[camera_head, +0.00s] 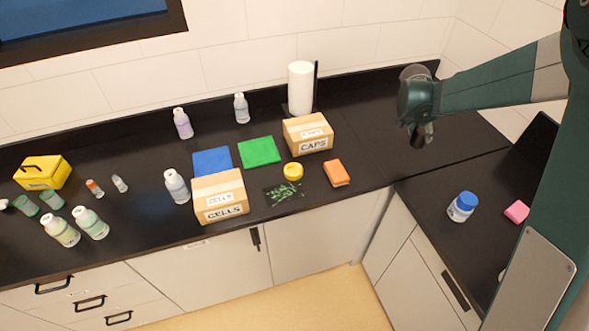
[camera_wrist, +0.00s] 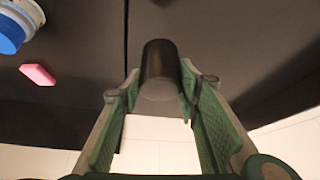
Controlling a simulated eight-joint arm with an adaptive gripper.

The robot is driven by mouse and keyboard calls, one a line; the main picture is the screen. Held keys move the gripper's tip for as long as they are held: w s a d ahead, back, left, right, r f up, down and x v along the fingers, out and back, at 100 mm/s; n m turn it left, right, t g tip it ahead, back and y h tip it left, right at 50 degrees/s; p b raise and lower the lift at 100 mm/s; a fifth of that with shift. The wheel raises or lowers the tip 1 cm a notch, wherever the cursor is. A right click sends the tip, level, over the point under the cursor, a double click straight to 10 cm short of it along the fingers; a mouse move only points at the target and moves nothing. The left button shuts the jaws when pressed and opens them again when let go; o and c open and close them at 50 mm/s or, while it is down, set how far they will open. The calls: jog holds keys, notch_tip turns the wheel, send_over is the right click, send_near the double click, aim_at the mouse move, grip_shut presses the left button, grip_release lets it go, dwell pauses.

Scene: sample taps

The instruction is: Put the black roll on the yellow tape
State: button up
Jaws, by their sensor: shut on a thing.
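My gripper (camera_head: 423,128) is shut on the black roll (camera_wrist: 160,60), a dark cylinder with a paler end face, seen between the two green-padded fingers in the wrist view. In the head view the roll (camera_head: 417,141) shows small and dark below my gripper, above the right part of the counter. The yellow tape (camera_head: 293,171) is a small round roll on the black counter, left of my gripper. It stands in front of the box marked CAPS and left of the orange block. Its top is bare.
The CAPS box (camera_head: 308,136), orange block (camera_head: 337,173), green mat (camera_head: 259,152) and a speckled dark patch (camera_head: 285,193) surround the tape. A paper towel roll (camera_head: 300,88) stands behind. A blue-capped bottle (camera_head: 462,206) and pink block (camera_head: 517,211) are on the right counter.

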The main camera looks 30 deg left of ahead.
jog(key=s+a+r, duration=0.1)
jog(key=s+a, duration=0.7)
jog(key=a, duration=0.5)
jog(key=s+a+p, duration=0.1)
jog(key=s+a, duration=0.8)
jog(key=a, duration=0.4)
jog(key=s+a+r+p, duration=0.1)
jog(key=s+a, duration=0.8)
jog(key=a, duration=0.4)
jog(key=shift+r, duration=0.35)
jog(key=shift+s+f, duration=0.1)
notch_tip(320, 180, down, 6)
jog(key=shift+p, duration=0.35)
jog(key=shift+f, duration=0.1)
jog(key=shift+f, duration=1.8)
jog(key=shift+f, duration=0.3)
